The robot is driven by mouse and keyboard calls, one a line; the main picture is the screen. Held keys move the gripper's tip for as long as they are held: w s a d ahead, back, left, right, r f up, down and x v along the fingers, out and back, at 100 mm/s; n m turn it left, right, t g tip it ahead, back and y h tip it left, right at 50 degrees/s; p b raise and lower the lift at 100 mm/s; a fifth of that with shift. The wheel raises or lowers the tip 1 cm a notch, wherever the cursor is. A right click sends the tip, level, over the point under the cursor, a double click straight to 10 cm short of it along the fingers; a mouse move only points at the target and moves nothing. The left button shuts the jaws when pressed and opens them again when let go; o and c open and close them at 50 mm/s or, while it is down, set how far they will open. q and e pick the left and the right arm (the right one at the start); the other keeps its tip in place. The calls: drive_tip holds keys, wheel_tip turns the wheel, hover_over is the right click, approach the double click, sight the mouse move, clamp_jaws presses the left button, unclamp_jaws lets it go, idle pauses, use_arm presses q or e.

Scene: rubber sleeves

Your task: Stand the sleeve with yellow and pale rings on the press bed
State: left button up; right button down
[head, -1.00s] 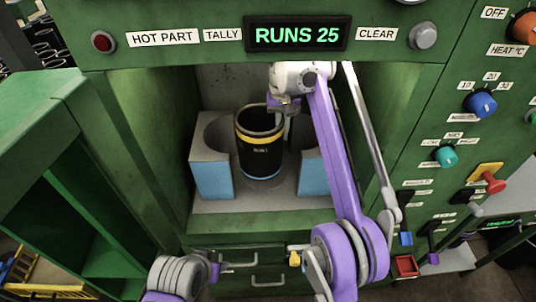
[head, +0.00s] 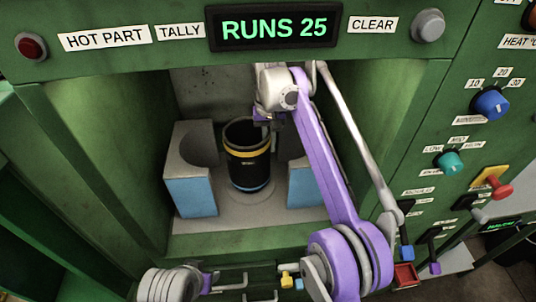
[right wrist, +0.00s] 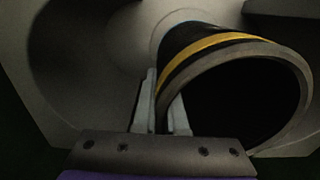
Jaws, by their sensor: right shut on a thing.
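The black sleeve (head: 247,170) stands upright between the two blocks of the press, with a yellow ring near its top and a pale bluish ring near its foot. It also shows in the right wrist view (right wrist: 215,45), with its grey rim and dark opening towards the camera. Its foot is over the round plate of the press bed (head: 225,212); I cannot tell whether it touches. My right gripper (head: 266,119) is at the sleeve's rim, shut on its wall; its two fingers (right wrist: 162,108) show at the wall in the wrist view. My left gripper is out of view.
Blue-fronted grey blocks with curved hollows stand left (head: 190,185) and right (head: 303,185) of the sleeve. Green cabinet walls close in both sides, and the sign panel (head: 273,28) hangs above. A control panel with knobs (head: 490,104) is at the right.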

sight(269, 129)
drive_tip(key=shift+f, duration=1.4)
drive_tip(key=shift+f+b, duration=0.1)
drive_tip(key=shift+b, duration=0.2)
drive_tip(key=c, duration=1)
unclamp_jaws()
drive_tip(key=shift+o, duration=0.2)
wheel_tip(269, 129, up, 8)
drive_tip(key=p, duration=0.3)
drive_tip(key=shift+f, duration=0.15)
